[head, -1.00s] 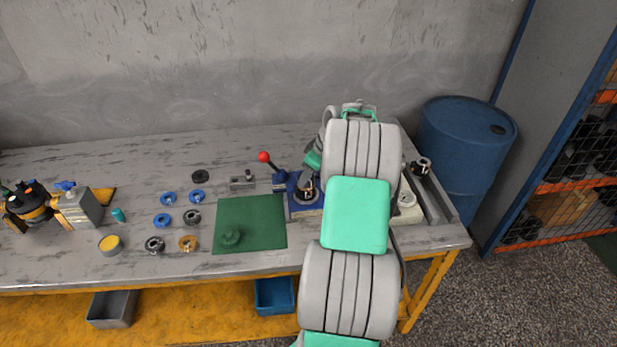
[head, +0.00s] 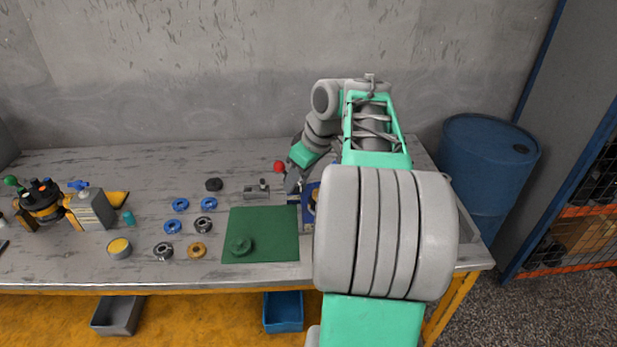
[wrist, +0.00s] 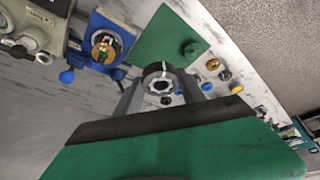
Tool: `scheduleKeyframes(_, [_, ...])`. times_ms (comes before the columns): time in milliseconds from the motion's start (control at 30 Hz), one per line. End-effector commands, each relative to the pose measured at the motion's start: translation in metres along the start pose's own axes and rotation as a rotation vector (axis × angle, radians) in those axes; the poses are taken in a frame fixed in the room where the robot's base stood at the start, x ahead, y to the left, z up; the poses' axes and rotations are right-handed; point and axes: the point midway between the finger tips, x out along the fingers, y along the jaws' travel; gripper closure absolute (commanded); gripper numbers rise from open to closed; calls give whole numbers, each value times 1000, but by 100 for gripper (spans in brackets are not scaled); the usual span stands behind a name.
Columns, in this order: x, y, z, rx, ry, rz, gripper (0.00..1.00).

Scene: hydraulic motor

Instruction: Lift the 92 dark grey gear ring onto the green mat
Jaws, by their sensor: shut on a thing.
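The dark grey gear ring (wrist: 159,80) is between the two fingers of my gripper (wrist: 160,90) in the wrist view, with its hole facing the camera. My gripper is shut on it. In the head view my gripper (head: 293,184) is above the bench near the red knob, and the ring is too small to make out there. The green mat (head: 275,222) lies flat on the bench, left of and nearer than my gripper. It also shows in the wrist view (wrist: 160,42), beyond the ring. A round green piece (head: 240,246) sits on its front left part.
A blue fixture (head: 309,214) stands at the mat's right, partly hidden by my arm. A red-knobbed lever (head: 279,167) rises behind the mat. Blue rings (head: 181,205), dark bearings (head: 163,251) and a brass ring (head: 197,251) lie left of the mat. Most of the mat is bare.

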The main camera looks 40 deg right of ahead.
Motion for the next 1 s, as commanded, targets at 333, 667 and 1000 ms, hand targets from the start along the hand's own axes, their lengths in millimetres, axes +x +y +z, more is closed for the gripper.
scheduleKeyframes(333, [-3,-1,-2,-1,2,2,100])
scheduleKeyframes(667, [-16,0,-7,-1,2,2,100])
scheduleKeyframes(1000, [-15,-2,-8,0,2,2,100])
